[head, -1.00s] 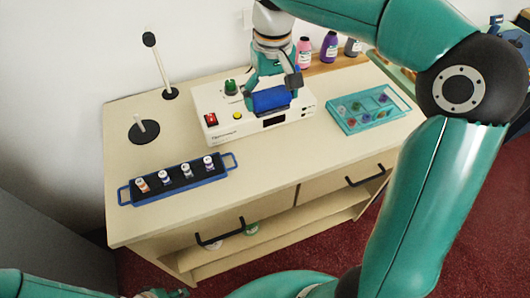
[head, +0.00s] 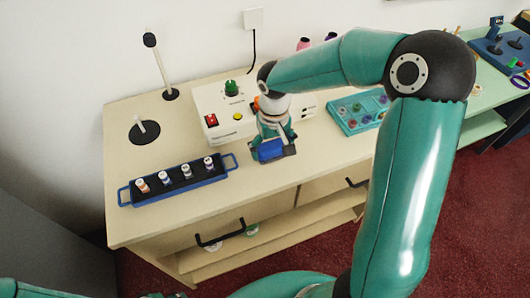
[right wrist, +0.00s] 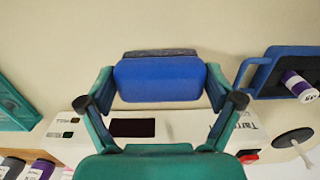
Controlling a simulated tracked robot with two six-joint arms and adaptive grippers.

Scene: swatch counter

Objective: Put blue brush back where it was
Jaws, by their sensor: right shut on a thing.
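The blue brush (head: 271,148) is a blue block with a dark grey pad along one side. My right gripper (head: 270,151) is shut on it, over the counter's front part, in front of the white device. I cannot tell its height above the counter. In the right wrist view the brush (right wrist: 160,79) spans crosswise between the two fingers of the right gripper (right wrist: 161,84), with the grey pad (right wrist: 160,54) on its far side. Of my left arm only a little shows at the bottom left of the head view, and its gripper is cut off by the frame edge.
The white device (head: 222,138) has a green knob and red and yellow buttons. A blue rack (head: 212,178) with several small vials is front left. A teal tray (head: 345,122) is to the right. Black round stands (head: 143,133) are back left. The counter (head: 240,195) is bare near its front edge.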

